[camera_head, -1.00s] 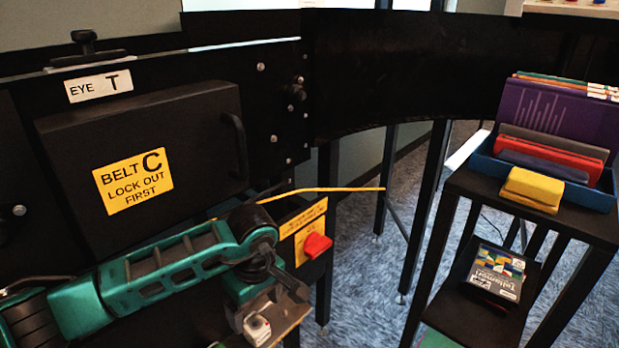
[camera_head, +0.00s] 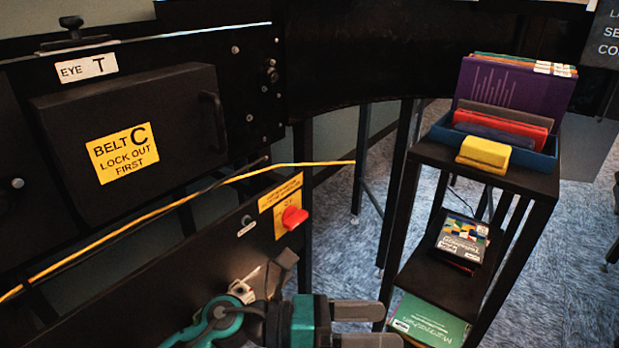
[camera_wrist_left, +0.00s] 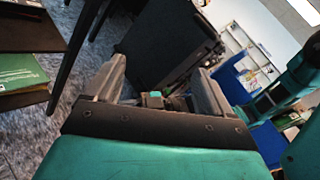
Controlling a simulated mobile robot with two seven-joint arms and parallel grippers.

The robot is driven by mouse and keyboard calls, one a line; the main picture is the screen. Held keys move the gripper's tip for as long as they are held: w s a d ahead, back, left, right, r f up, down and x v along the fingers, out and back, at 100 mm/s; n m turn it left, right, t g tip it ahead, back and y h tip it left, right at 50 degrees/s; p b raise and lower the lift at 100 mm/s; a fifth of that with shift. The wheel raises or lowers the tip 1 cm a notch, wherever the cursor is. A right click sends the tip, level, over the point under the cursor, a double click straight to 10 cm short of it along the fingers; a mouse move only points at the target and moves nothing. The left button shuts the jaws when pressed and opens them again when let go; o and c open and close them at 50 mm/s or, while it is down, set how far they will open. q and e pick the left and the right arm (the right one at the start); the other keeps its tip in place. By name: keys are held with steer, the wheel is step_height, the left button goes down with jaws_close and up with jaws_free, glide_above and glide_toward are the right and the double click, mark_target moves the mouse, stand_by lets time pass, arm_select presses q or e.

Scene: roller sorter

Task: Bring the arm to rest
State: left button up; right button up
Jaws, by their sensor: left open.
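My left arm comes in at the bottom of the head view. My left gripper (camera_head: 391,326) is at the bottom edge with its two grey fingers pointing right, spread apart. It is beside the lower part of the black shelf stand. In the left wrist view the gripper (camera_wrist_left: 160,66) also shows its fingers wide apart, with nothing held between them. My right gripper is not in view.
A black cabinet with a BELT C cover (camera_head: 135,135) and a red switch (camera_head: 294,217) stands left. A yellow cable (camera_head: 255,174) crosses it.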

arm_select(q)
steer(key=w+a+f+n+t+y, duration=0.15)
steer(key=a+n+t, duration=0.35)
steer(key=n, duration=0.5)
steer(key=w+a+r+n+t+y, duration=0.1)
steer(key=w+a+n+t+y, duration=0.2)
steer(key=n+t, duration=0.45)
steer(key=w+a+f+n+t+y, duration=0.1)
steer(key=w+a+n+t+y, duration=0.25)
steer(key=n, duration=0.85)
steer(key=s+a+f+n+g+y+p, duration=0.1)
steer(key=s+a+f+n+g+y, duration=0.2)
steer(key=s+a+f+n, duration=0.4)
steer(key=s+a+f+n+g+y, duration=0.2)
steer(key=s+a+f+n+y, duration=0.25)
steer(key=f+n, duration=0.45)
step_height(320, 180, up, 10)
steer(key=s+a+p, duration=0.1)
steer(key=a+p, duration=0.1)
steer(key=p, duration=1.1)
steer(key=shift+a+r+p, duration=0.15)
steer(key=shift+a+p, duration=0.15)
steer(key=shift+a, duration=0.05)
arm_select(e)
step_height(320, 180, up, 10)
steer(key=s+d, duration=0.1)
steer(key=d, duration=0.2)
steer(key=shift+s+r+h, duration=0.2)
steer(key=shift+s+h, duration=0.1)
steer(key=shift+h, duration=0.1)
